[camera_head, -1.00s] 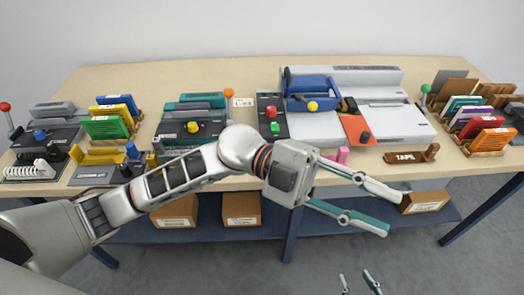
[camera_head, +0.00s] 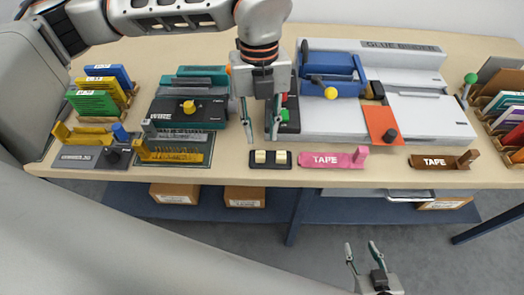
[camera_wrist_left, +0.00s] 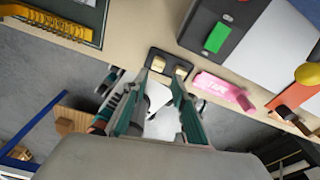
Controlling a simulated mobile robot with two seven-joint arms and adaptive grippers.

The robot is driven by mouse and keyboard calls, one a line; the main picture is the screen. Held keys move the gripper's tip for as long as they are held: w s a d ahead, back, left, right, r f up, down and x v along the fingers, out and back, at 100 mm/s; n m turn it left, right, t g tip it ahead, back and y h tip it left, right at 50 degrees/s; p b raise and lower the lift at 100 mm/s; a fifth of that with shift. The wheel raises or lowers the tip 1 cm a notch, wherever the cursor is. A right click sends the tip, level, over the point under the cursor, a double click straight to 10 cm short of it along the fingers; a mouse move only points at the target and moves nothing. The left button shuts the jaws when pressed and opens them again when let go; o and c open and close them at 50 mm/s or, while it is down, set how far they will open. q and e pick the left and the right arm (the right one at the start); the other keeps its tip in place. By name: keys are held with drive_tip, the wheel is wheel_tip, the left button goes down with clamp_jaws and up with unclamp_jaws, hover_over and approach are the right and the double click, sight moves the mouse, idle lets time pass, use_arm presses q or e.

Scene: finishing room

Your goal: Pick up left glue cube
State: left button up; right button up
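Two cream glue cubes sit side by side in a small black holder (camera_head: 270,166) at the table's front edge. The left glue cube (camera_head: 260,157) also shows in the left wrist view (camera_wrist_left: 158,64). The other cube (camera_head: 281,157) is just to its right. My left gripper (camera_head: 260,138) points down with its fingers apart and empty. In the head view its tips appear just behind the holder; their height above it is hard to tell. In the wrist view the fingers (camera_wrist_left: 160,78) point towards the holder. My right gripper (camera_head: 361,246) is open and empty, low in front of the table.
A pink tape dispenser (camera_head: 333,159) and a brown one (camera_head: 443,161) stand right of the holder. A black panel with a green button (camera_head: 284,116) and the large glue binder (camera_head: 420,110) are behind. The teal wire binder (camera_head: 190,110) is at left.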

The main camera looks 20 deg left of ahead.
sight(260, 154)
use_arm(q)
drive_tip(key=f, duration=0.4)
drive_tip(key=s+f, duration=0.1)
drive_tip(key=f, duration=0.1)
drive_tip(key=shift+f, duration=0.3)
drive_tip(key=c, duration=0.6)
